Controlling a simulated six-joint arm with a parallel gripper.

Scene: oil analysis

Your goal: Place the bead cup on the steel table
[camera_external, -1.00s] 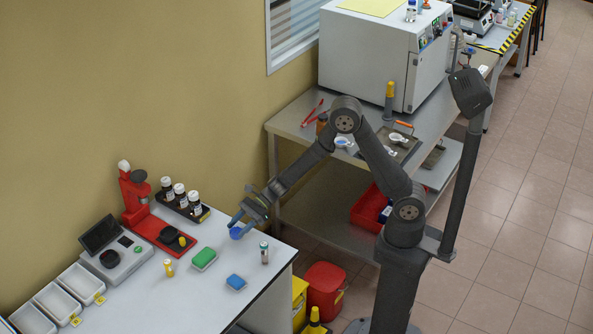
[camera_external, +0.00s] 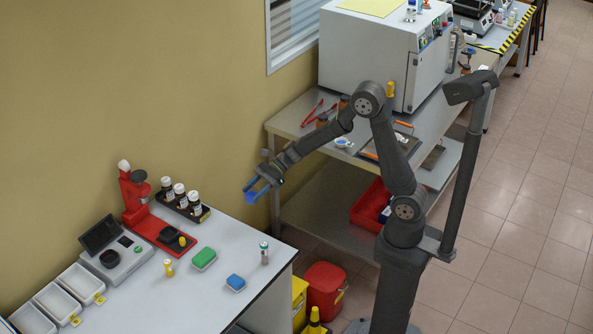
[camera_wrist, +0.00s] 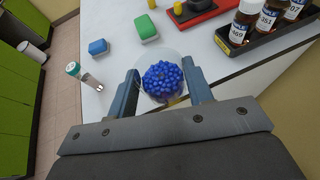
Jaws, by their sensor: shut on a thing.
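The bead cup (camera_wrist: 162,82) is a clear cup filled with blue beads. My gripper (camera_wrist: 162,88) is shut on it, one finger on each side, in the wrist view. In the external view my gripper (camera_external: 260,188) holds the blue bead cup (camera_external: 251,195) in the air, off the far right corner of the white bench (camera_external: 185,305). The steel table (camera_external: 290,121) stands behind and to the right, below the white oven. The cup looks upright in the wrist view.
The steel table carries red tongs (camera_external: 312,112), brown bottles, a small white dish (camera_external: 342,142) and a tray with an orange handle (camera_external: 403,124). On the bench are a green block (camera_external: 203,258), a blue block (camera_external: 235,282) and a vial (camera_external: 264,253).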

